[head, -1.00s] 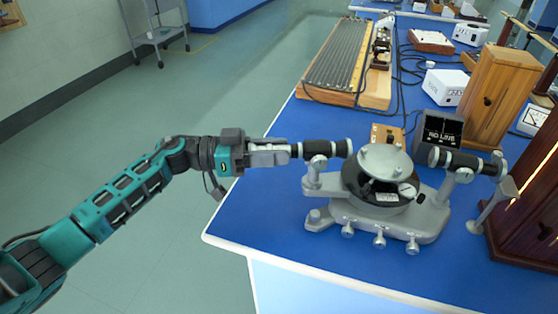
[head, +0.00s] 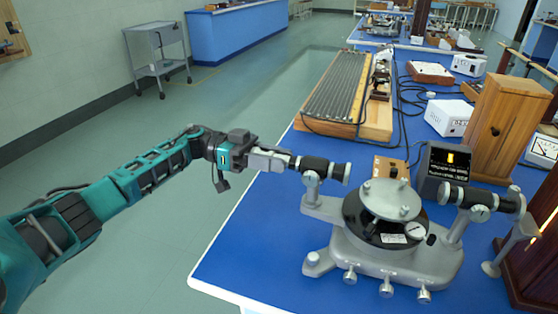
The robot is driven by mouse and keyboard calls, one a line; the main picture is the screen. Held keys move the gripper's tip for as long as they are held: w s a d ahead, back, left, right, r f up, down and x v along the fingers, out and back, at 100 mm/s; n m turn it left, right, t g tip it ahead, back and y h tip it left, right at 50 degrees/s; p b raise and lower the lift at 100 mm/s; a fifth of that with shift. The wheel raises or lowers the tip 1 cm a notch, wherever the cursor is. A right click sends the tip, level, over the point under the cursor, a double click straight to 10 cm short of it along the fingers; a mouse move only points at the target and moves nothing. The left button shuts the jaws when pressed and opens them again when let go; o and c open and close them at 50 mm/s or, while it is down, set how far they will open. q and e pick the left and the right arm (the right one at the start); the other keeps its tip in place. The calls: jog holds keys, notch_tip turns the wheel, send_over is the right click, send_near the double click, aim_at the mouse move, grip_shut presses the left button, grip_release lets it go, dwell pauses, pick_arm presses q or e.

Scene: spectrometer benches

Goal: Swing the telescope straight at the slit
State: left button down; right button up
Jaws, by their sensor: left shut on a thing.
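The spectrometer stands on the blue bench, with a grey base (head: 395,258) and a round table (head: 392,200) in its middle. Its telescope (head: 324,168), a black tube with pale ends, is on the left arm. The collimator (head: 490,199), a similar tube, is on the right, near a lamp housing (head: 537,255). The two tubes look close to one straight line across the table. My left gripper (head: 290,162) is shut on the telescope's outer left end. The slit itself cannot be made out. My right gripper is not in view.
A small dark display (head: 447,168) behind the spectrometer shows a yellow bar with unreadable text below. A wooden box (head: 505,130), a white meter box (head: 447,117) and a ribbed board (head: 345,85) stand behind. Cables lie between them. Bare bench (head: 250,260) lies front left.

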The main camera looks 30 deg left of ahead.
pick_arm(q)
jog(key=c, duration=1)
grip_release()
jog(key=shift+c, duration=0.2)
jog(key=shift+o, duration=0.7)
jog(key=s+a+b, duration=0.2)
jog(key=a, duration=1)
jog(key=shift+a, duration=0.4)
